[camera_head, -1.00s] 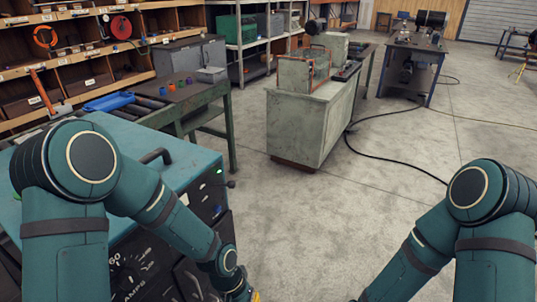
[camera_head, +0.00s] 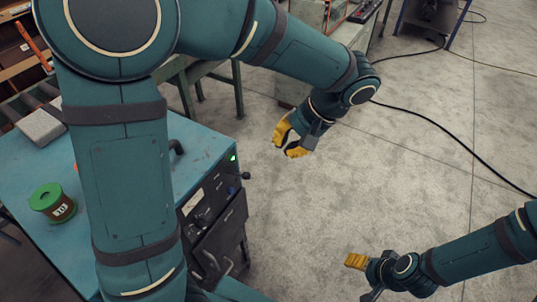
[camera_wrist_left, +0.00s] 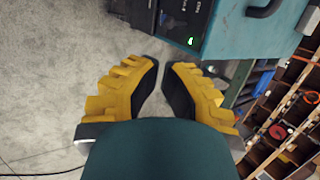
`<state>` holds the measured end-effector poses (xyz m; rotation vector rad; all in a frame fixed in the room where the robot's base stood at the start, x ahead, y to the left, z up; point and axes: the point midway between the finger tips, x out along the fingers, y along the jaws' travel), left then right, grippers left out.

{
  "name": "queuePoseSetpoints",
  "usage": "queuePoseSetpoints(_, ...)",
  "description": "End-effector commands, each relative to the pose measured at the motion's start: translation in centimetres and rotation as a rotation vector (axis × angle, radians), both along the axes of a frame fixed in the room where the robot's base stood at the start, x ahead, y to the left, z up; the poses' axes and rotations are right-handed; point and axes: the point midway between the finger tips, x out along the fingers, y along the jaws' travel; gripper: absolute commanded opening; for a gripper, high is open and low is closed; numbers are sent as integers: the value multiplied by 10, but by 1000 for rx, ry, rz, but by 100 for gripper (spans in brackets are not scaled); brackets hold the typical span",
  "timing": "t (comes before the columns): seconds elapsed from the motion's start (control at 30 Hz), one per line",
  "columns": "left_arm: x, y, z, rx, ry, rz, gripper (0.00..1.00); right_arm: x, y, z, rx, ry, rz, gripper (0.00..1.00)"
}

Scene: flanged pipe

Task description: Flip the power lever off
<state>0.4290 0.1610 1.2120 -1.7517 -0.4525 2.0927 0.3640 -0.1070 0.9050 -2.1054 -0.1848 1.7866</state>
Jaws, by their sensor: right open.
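The power lever (camera_head: 245,176) appears to be the small dark knob sticking out of the front panel of the teal machine (camera_head: 190,135), just below a lit green light (camera_head: 232,158). My left gripper (camera_head: 288,143) hangs open and empty over the floor, right of the lever and apart from it. My right gripper (camera_head: 355,262) is open, low over the floor at the bottom right. Its fingers partly overlap.
A green-lidded container (camera_head: 53,202) and a grey block (camera_head: 40,127) sit on the machine's top. My left arm hides part of the machine. A black cable (camera_head: 455,135) crosses the floor.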

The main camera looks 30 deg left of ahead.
Motion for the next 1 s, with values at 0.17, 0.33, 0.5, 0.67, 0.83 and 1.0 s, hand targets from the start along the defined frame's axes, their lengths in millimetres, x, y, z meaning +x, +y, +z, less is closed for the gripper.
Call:
queuePoseSetpoints(0.17, 0, 2, 9, 21, -8, 7, 0, 0, 0, 2, 0, 0, 0, 69)
queuePoseSetpoints(0.33, 0, 2, 8, 20, -6, 7, 0, 0, 0, 2, 0, 0, 0, 69)
queuePoseSetpoints(0.5, -1, 4, 5, 20, -6, 7, 0, 0, 0, 2, 0, 0, 0, 69)
queuePoseSetpoints(0.67, -4, 12, -10, 19, -2, 8, 0, 0, 0, 1, 0, -1, 0, 69)
queuePoseSetpoints(0.83, -9, 28, -37, 20, -2, 8, 0, 0, 0, 0, 0, 0, 0, 69)
queuePoseSetpoints(1.0, -14, 45, -66, 19, -2, 9, 0, 0, 0, 0, 0, -1, 0, 69)
